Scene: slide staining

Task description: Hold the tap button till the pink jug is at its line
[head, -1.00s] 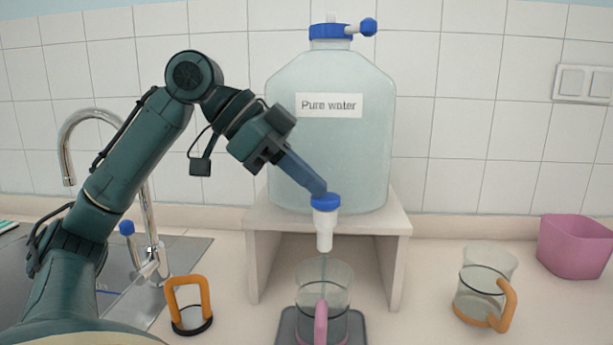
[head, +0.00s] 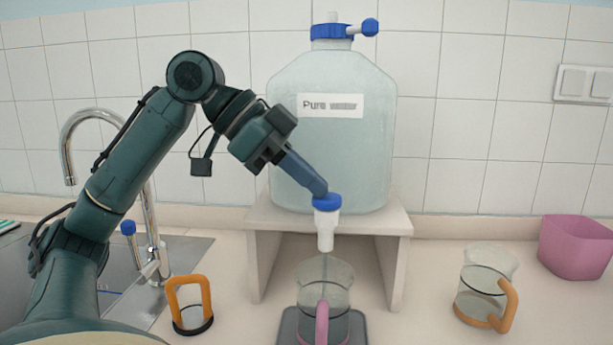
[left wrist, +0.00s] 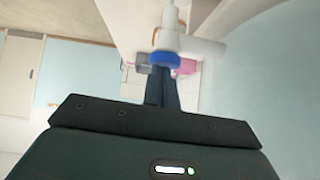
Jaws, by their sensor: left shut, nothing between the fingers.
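The jug with the pink handle (head: 322,322) stands on a dark tray (head: 290,328) below the tap (head: 326,230). A thin stream of water runs from the tap into the jug. A dark line rings the jug; I cannot tell clearly where the water surface lies against it. My left gripper (head: 318,190) is shut and empty, its fingertips on the blue tap button (head: 327,202). In the left wrist view the fingers (left wrist: 163,88) reach the blue button (left wrist: 166,58). My right gripper is not in view.
The "Pure water" tank (head: 335,150) sits on a beige stand (head: 385,225). A jug with an orange handle (head: 487,290) and a pink tub (head: 575,247) stand at right. An orange-handled item (head: 190,305) stands left, beside the sink (head: 120,290). Counter between tray and right jug is clear.

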